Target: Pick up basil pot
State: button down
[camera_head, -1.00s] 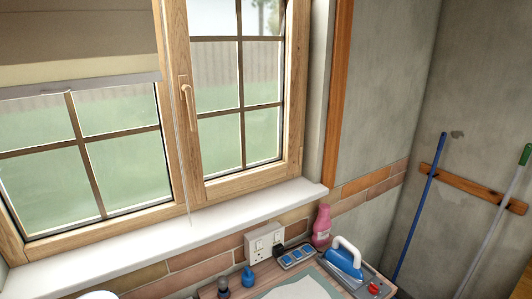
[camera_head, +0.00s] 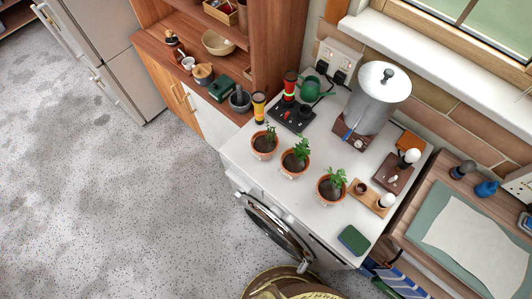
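Three small terracotta pots with green plants stand in a slanting row on the white top of a washing machine. The left pot (camera_head: 264,151) has a small thin plant. The middle pot (camera_head: 294,170) has a leafier plant. The right pot (camera_head: 331,193) has a leafy plant too. I cannot tell which one is the basil pot. All three stand upright and apart from each other. My gripper is not in view.
Behind the pots are a black charger base (camera_head: 291,116), a green watering can (camera_head: 313,90) and a large steel pot (camera_head: 377,97). Light bulbs on wooden bases (camera_head: 372,198) and a green sponge (camera_head: 354,240) lie to the right. Speckled floor (camera_head: 110,210) is open at left.

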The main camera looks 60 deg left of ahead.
aim_at(295, 162)
jog(key=u, duration=2.15)
jog(key=k+j+z, duration=0.1)
jog(key=j, duration=0.65)
jog(key=k+j+z, duration=0.15)
jog(key=j, duration=0.2)
jog(key=k+j, duration=0.15)
jog(key=j, duration=0.25)
jog(key=i+z, duration=0.05)
